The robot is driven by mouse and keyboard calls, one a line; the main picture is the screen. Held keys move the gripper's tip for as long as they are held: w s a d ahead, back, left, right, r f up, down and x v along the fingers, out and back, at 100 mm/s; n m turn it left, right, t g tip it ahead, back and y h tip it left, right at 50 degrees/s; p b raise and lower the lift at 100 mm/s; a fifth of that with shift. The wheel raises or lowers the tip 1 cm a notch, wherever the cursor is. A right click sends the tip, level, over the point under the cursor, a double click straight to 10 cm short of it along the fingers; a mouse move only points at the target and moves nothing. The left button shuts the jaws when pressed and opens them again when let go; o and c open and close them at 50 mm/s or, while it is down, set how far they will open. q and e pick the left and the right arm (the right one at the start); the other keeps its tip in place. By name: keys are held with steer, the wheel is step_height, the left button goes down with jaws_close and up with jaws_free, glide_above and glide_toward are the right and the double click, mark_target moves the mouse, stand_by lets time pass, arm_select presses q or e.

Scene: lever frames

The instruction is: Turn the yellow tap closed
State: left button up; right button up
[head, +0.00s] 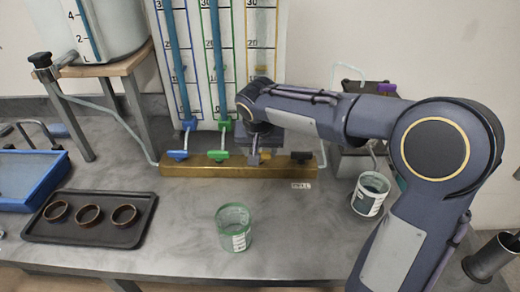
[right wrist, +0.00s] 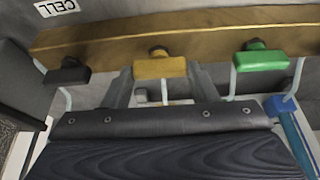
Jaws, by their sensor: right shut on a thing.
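The yellow tap (right wrist: 160,68) sits on the brass manifold bar (right wrist: 110,33), with its handle lying about along the bar in the right wrist view. My right gripper (right wrist: 161,86) is shut on this handle, one finger at each end. In the head view the yellow tap (head: 266,156) is partly hidden by my right gripper (head: 257,156), which reaches down from the arm. The yellow-framed tube (head: 260,35) behind is partly hidden by my arm. My left gripper is in neither view.
A green tap (head: 218,155) and a blue tap (head: 178,155) are left of the yellow one, a black tap (head: 301,157) right. A green-rimmed cup (head: 234,230) stands in front. Another cup (head: 370,196) is near my right arm. A tray with rings (head: 90,235) lies left.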

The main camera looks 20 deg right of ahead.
steer(key=o, duration=1)
steer(key=v, duration=0.8)
steer(key=shift+p, duration=0.3)
steer(key=s+f+n+y+p, duration=0.1)
steer(key=s+y, duration=0.1)
steer(key=s, duration=0.6)
steer(key=s+a+f+n+t+y+p, duration=0.1)
steer(key=s+f+y+p, duration=0.1)
steer(key=s, duration=0.6)
steer(key=s+a+f+n+y+p, duration=0.1)
steer(key=s+p, duration=0.1)
steer(key=s, duration=0.6)
steer(key=shift+a+f+n+t+y, duration=0.2)
steer(key=shift+f+n+t+y, duration=0.1)
steer(key=shift+f+t+y, duration=0.1)
